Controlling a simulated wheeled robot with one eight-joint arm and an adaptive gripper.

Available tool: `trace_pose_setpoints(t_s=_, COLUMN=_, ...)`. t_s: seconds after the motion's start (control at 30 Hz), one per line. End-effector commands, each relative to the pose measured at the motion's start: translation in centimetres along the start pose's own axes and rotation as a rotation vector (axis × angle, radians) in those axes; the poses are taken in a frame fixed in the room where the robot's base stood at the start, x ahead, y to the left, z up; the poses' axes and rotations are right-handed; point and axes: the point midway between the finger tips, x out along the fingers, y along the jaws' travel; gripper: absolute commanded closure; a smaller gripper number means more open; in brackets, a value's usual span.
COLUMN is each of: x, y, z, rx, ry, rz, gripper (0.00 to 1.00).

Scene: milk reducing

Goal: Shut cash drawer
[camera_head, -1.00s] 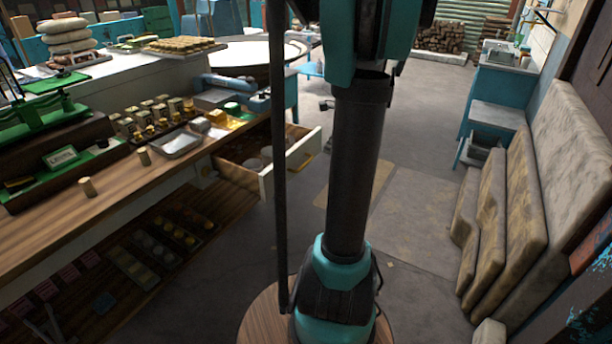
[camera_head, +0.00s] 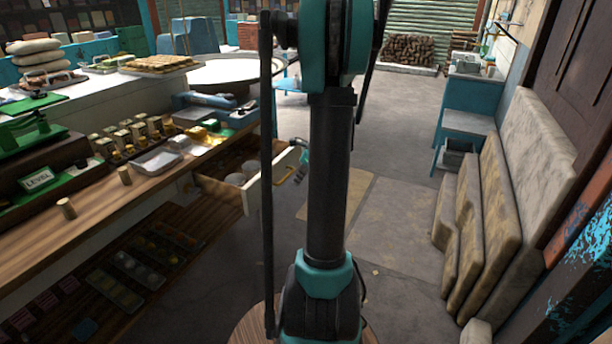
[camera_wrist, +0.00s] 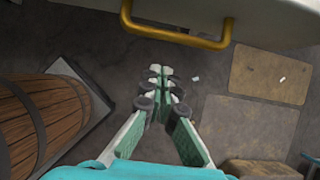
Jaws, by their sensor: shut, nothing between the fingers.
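The cash drawer (camera_head: 258,190) stands pulled out from under the wooden counter, with round pale things inside. Its white front faces right and carries a yellow handle (camera_head: 285,174). In the wrist view the drawer front (camera_wrist: 265,18) fills the top edge, with the yellow handle (camera_wrist: 180,38) across it. My gripper (camera_wrist: 160,73) is shut and empty, its tips pointing up the picture toward the handle and appearing just below it. Whether they touch the drawer cannot be told. In the head view my gripper (camera_head: 302,153) shows small beside the drawer's far front corner, partly hidden by my arm.
The counter (camera_head: 95,215) on the left holds a metal tray (camera_head: 157,162), small jars and a green scale. Lower shelves hold several trays. Cushioned slabs (camera_head: 500,225) lean at the right wall. The floor between is mostly clear.

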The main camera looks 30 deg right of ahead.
Motion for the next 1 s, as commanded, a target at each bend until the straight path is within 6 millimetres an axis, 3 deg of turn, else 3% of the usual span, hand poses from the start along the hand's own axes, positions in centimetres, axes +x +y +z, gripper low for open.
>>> trace_pose_setpoints(t_s=0.23, x=0.6, y=0.1, z=2.3, rx=-0.002, ry=0.001, rz=0.001, gripper=1.0)
trace_pose_setpoints(t_s=0.77, x=0.8, y=0.1, z=2.8, rx=-0.002, ry=0.001, rz=0.001, gripper=1.0)
trace_pose_setpoints(t_s=1.0, x=2.2, y=0.2, z=5.6, rx=-0.005, ry=0.001, rz=0.003, gripper=1.0)
